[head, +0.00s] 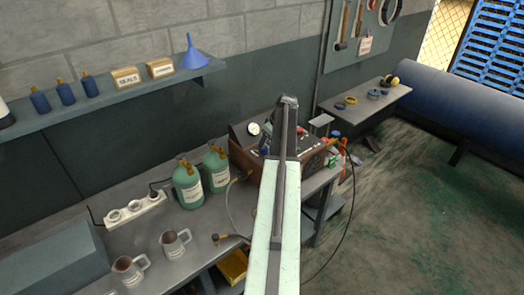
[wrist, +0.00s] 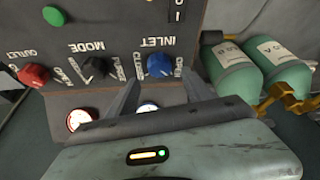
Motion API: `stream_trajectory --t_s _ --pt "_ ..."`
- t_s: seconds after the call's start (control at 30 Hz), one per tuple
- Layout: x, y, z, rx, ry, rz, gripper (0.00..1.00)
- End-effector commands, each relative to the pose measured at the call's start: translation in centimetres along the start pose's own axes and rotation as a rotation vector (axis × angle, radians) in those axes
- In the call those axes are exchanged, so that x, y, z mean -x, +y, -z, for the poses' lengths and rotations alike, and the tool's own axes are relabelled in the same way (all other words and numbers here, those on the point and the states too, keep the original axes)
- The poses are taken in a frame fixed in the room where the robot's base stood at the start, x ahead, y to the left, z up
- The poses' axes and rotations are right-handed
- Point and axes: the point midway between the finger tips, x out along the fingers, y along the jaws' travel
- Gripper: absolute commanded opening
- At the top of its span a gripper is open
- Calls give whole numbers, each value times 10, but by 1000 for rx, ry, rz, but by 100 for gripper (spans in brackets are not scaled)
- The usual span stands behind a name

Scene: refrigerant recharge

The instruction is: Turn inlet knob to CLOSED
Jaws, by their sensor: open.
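The blue inlet knob (wrist: 160,66) sits on the dark panel of the machine, under an INLET label that reads upside down in the wrist view. CLOSED is printed on its left and OPEN on its right; I cannot tell which way it points. My gripper (wrist: 162,82) is open, its two fingers on either side and just short of the knob, with nothing between them. In the head view the recharge machine (head: 242,143) stands on the bench, partly hidden behind my arm. The inlet knob cannot be made out there.
A black MODE knob (wrist: 93,69), a red outlet knob (wrist: 33,76) and a green button (wrist: 54,16) share the panel. Gauges (wrist: 79,118) lie near my fingers. Green cylinders (head: 188,184) stand beside the machine. Mugs (head: 129,270) and a power strip (head: 136,209) occupy the bench.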

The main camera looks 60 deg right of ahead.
Motion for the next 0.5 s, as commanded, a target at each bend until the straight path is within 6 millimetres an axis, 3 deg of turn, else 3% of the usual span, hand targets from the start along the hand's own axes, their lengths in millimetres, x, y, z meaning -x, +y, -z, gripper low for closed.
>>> stream_trajectory --t_s 0.03,0.2,0.5 --pt "-19 0 -3 2 0 0 59" --pt "-45 0 -2 2 0 1 59" --pt "-46 -2 2 2 0 1 59"
